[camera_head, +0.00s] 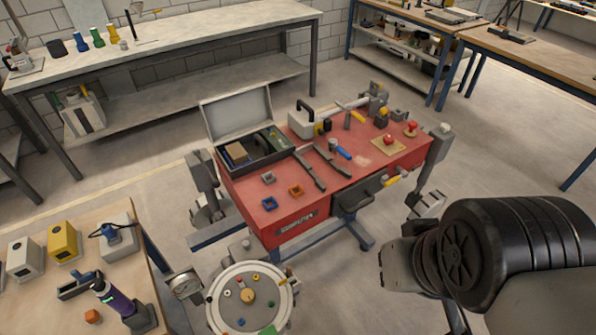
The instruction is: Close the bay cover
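A raised light grey lid (238,114) stands upright at the back of an open dark case (262,166) on the red bench. It is the only open cover I can make out; whether it is the bay cover I cannot tell. Inside the case are a tan block and dark items. A dark grey bin-like part (352,203) is fixed to the bench front. Black and grey parts of my arm fill the lower right, apart from the bench. My gripper's fingers are not visible.
The red bench (290,207) carries hand tools, a blue ring (270,204), an orange ring (296,190) and red-topped parts. A round dial plate (249,297) stands in front. A wooden table (128,222) is at lower left. Floor is open right of the bench.

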